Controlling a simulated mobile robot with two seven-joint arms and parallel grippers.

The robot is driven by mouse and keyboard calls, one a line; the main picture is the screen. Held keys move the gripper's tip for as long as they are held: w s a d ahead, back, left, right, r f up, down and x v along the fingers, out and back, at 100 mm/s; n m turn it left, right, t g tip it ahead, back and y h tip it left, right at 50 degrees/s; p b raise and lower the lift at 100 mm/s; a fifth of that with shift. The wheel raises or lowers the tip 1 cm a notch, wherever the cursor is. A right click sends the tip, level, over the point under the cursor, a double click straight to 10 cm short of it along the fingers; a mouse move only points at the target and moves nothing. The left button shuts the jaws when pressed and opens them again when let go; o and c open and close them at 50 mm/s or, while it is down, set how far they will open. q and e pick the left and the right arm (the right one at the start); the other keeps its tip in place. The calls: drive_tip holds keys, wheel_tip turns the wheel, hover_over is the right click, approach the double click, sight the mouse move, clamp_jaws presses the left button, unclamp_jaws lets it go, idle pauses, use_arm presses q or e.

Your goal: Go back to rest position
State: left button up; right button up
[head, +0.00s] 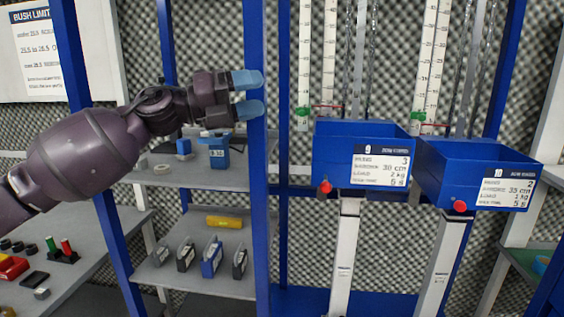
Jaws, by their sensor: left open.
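My left gripper (250,95) is in the upper left middle of the head view, at the end of my dark purple arm coming in from the left. Its two blue fingertips are apart and nothing is between them. They point right and overlap a blue upright post in the picture; I cannot tell whether they touch it. My right gripper is not in view.
Two blue bins, numbered 9 (334,139) and 10 (440,170), stand at right on pale posts. Blue uprights (261,200) frame the rack. Shelves (190,178) below my arm hold small blocks. A side table (85,268) is at lower left.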

use_arm(q)
drive_tip(key=s+a+f+n+t+y, duration=0.1)
drive_tip(key=a+f+n+t+y, duration=0.35)
drive_tip(key=f+n, duration=0.6)
drive_tip(key=s+a+f+n+t+y, duration=0.1)
drive_tip(key=a+f+n+t+y, duration=0.35)
drive_tip(key=f+n, duration=0.55)
drive_tip(key=a+f+n+t+y, duration=0.3)
drive_tip(key=f+n+t, duration=0.2)
drive_tip(key=f+n, duration=0.55)
drive_tip(key=s+a+f+n+g+y, duration=0.2)
drive_tip(key=s+a+f, duration=0.1)
drive_tip(key=s+f, duration=0.6)
drive_tip(key=s+a+f+n+g+y, duration=0.2)
drive_tip(key=s+a+f+n, duration=0.1)
drive_tip(key=s+f, duration=0.7)
drive_tip(key=s+a+f+n+g+y, duration=0.2)
drive_tip(key=s+a+f+n+y, duration=0.1)
drive_tip(key=s+f, duration=0.7)
drive_tip(key=shift+a+f+g, duration=0.4)
drive_tip(key=shift+a+f, duration=0.1)
drive_tip(key=shift+f, duration=0.1)
